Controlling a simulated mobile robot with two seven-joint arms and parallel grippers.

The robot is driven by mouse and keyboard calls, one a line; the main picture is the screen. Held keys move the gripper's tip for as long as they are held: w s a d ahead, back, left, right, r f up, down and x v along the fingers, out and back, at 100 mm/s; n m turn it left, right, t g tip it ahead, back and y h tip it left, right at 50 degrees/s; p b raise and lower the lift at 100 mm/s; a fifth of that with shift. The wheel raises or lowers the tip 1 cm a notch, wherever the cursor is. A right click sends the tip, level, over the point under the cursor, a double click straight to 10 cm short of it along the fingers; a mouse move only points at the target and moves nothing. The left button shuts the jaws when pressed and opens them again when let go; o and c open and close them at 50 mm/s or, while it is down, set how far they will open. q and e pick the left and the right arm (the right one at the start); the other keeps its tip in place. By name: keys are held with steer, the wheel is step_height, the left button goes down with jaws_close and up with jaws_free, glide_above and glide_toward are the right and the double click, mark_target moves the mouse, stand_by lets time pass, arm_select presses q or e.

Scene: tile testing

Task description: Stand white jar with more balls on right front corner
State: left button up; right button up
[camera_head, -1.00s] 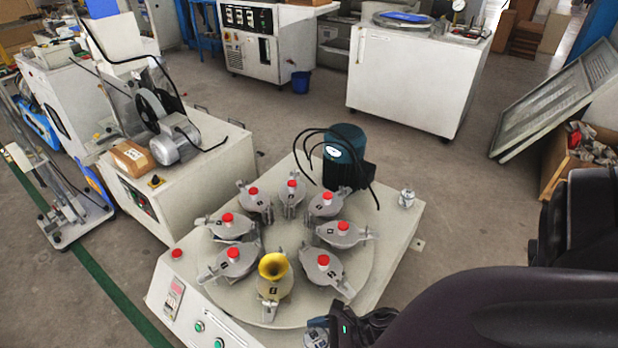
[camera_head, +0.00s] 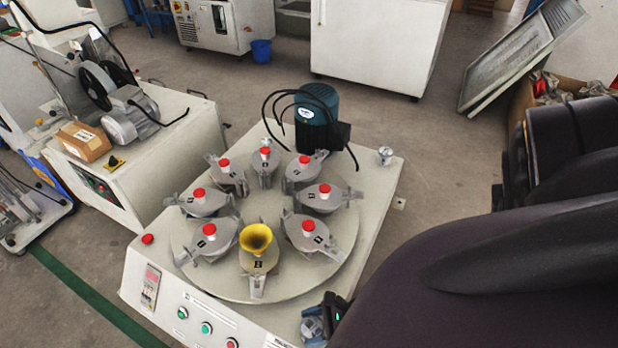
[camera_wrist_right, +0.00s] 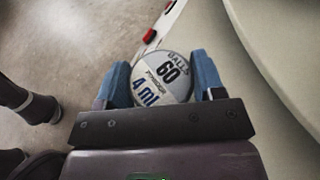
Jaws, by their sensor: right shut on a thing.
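My right gripper (camera_wrist_right: 162,78) is shut on a white jar with a grey lid (camera_wrist_right: 160,74), marked "60 BALLS" and "4 ML". Its blue fingers sit on both sides of the jar. In the head view this jar (camera_head: 311,326) shows near the right front corner of the machine top (camera_head: 375,205), partly hidden by my dark right arm. I cannot tell whether it touches the top. A second small jar (camera_head: 385,155) stands upright at the right back corner; its marking is too small to read. My left gripper is not in view.
A round turntable (camera_head: 325,265) holds several grey jars with red knobs, and a yellow funnel (camera_head: 256,238) sits on the front one. A green motor (camera_head: 317,110) with black cables stands behind. The machine's right edge strip is clear between the corners.

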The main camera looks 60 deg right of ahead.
steer(key=shift+f, duration=0.15)
steer(key=o, duration=1)
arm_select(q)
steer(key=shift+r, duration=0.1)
arm_select(e)
steer(key=shift+w+r, duration=0.1)
steer(key=shift+r, duration=0.15)
arm_select(q)
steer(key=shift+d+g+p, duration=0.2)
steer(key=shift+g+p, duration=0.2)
steer(key=shift+p, duration=0.6)
arm_select(e)
steer(key=v, duration=1.2)
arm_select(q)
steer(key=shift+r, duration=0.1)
